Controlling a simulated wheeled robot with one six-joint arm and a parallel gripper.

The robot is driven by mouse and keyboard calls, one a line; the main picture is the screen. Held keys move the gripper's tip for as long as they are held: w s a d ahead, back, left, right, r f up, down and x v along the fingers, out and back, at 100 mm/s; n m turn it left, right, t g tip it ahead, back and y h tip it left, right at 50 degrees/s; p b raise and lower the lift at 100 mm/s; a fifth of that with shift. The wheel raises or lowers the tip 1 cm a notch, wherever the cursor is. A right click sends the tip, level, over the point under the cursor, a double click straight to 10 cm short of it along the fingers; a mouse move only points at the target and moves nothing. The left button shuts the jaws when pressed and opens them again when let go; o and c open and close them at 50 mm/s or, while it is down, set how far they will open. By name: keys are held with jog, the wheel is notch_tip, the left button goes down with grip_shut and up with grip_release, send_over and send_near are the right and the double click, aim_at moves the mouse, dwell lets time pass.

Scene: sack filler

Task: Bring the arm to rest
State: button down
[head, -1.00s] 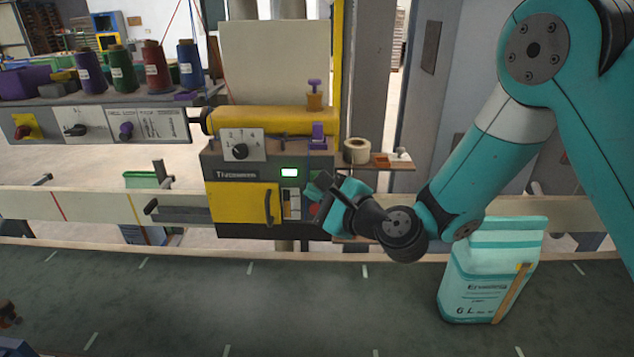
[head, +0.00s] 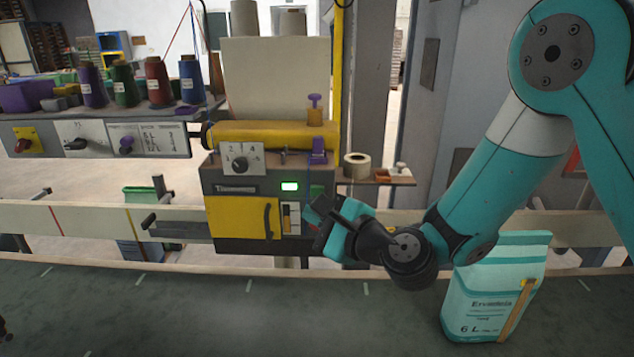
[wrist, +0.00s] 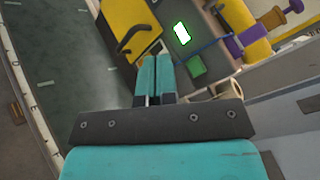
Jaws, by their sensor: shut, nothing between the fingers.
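My gripper (head: 316,215) is in front of the lower right part of the sewing machine (head: 240,218), a dark box with a yellow door, a black handle and a lit green display. In the wrist view my gripper (wrist: 155,62) shows two teal fingers side by side, shut with nothing between them. The yellow door (wrist: 128,28) and the bright display (wrist: 181,33) lie beyond the fingertips. In the head view the fingertips overlap the machine's lower right front; I cannot tell whether they touch it.
A white and teal sack (head: 490,290) stands upright on the dark belt (head: 250,310), below my forearm. A pale rail (head: 80,220) runs behind the belt. Thread cones (head: 122,84) stand on the shelf at left. A tape roll (head: 357,165) sits on a small ledge right of the machine.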

jog(key=s+d+r+n+g, duration=0.1)
jog(key=s+r+n+g, duration=0.1)
jog(key=s+n+g, duration=0.4)
jog(key=s+r+n+g, duration=0.1)
jog(key=s+r+n, duration=0.25)
jog(key=n, duration=0.35)
jog(key=s+d+n+g+h, duration=0.5)
jog(key=s+d+n, duration=0.5)
jog(key=s+d, duration=0.4)
jog(key=s+h, duration=0.2)
jog(key=shift+f+n+h, duration=0.4)
jog(key=shift+s, duration=0.1)
